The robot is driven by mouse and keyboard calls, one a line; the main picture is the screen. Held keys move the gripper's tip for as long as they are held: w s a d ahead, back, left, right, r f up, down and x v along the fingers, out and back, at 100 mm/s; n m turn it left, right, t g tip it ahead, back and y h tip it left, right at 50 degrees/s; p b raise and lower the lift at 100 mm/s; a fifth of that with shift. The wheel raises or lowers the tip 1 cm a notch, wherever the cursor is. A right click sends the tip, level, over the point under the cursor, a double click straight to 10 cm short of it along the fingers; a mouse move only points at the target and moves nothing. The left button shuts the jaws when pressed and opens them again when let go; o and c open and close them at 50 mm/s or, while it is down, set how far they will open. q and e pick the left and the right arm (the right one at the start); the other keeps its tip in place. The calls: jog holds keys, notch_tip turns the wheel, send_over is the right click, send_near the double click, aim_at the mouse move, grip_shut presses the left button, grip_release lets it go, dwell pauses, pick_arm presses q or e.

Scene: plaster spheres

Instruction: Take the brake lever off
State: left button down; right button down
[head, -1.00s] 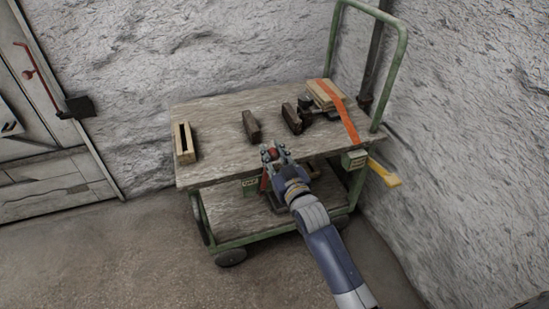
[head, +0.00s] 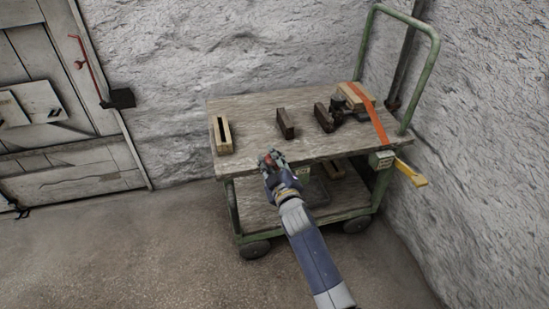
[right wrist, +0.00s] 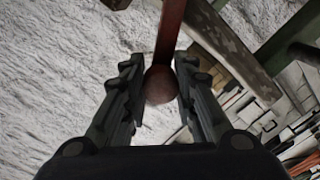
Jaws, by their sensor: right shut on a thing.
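The brake lever (right wrist: 171,35) is a red bar with a round, dull red ball knob (right wrist: 160,85) in the right wrist view. My right gripper (right wrist: 160,90) has its dark fingers on both sides of the knob, shut on it. In the head view my right gripper (head: 268,159) is at the front edge of the green cart, with a bit of red between its fingers. My arm and hand hide most of the lever there. A small green label plate (head: 302,174) sits under the cart's top, right of the gripper. My left gripper is not in view.
The cart's wooden top (head: 255,115) carries a slotted wooden block (head: 221,135), two dark blocks and a wooden piece under an orange strap (head: 375,120). A yellow handle (head: 411,173) sticks out at right. Rough white walls stand behind and right. The floor at left is clear.

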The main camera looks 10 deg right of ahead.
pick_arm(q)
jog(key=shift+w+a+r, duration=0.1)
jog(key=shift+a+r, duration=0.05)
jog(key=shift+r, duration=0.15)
pick_arm(e)
jog(key=shift+a+f, duration=0.1)
jog(key=c, duration=1.3)
grip_release()
jog(key=shift+a+f, duration=0.1)
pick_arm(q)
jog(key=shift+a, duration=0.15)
pick_arm(e)
jog(key=s, duration=1.2)
jog(key=shift+d+r, duration=0.35)
jog(key=shift+d, duration=0.05)
